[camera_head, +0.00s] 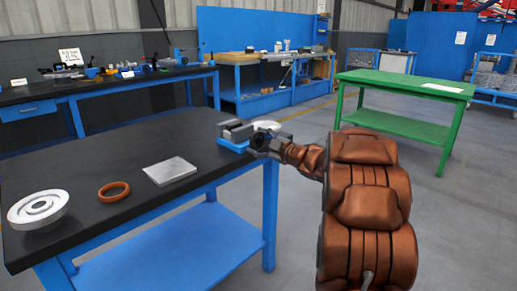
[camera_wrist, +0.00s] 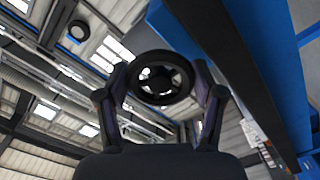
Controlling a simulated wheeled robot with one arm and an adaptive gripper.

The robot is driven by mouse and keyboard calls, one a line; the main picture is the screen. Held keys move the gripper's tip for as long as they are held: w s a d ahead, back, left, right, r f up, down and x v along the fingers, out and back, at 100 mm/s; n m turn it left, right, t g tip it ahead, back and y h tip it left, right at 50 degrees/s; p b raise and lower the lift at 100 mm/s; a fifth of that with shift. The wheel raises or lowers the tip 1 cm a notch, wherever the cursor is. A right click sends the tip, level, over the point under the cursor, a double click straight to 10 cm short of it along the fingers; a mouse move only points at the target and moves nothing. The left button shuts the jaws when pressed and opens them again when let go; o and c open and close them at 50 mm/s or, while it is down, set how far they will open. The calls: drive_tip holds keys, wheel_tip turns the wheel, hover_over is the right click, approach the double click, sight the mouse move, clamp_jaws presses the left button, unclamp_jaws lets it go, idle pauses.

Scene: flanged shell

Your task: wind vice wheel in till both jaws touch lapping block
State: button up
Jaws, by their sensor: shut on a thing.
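The vice (camera_head: 233,143), with a blue base and grey jaws, stands near the right edge of the black-topped table. Its dark handwheel (camera_head: 259,141) is at the table's edge, partly hidden by my gripper (camera_head: 266,145). In the wrist view the black spoked wheel (camera_wrist: 162,55) sits between the two fingers of my gripper (camera_wrist: 160,85), which is shut on its rim. I cannot tell the lapping block from the grey jaws at this size, nor whether there is a gap.
A flat grey plate (camera_head: 170,171), an orange ring (camera_head: 113,191) and a silver flanged disc (camera_head: 38,209) lie on the black tabletop (camera_head: 95,160). A pale round part (camera_head: 265,125) shows behind the vice. A green table (camera_head: 400,83) stands to the right, with open floor between.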

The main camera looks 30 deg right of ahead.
drive_tip(key=n+b, duration=0.5)
drive_tip(key=n, duration=0.1)
drive_tip(key=shift+s+f, duration=0.1)
drive_tip(key=shift+r+n+b, duration=0.2)
drive_tip(key=shift+n+b, duration=1.45)
drive_tip(key=shift+n, duration=0.35)
drive_tip(key=o, duration=1.1)
drive_tip(key=shift+o, duration=0.2)
drive_tip(key=v, duration=1.2)
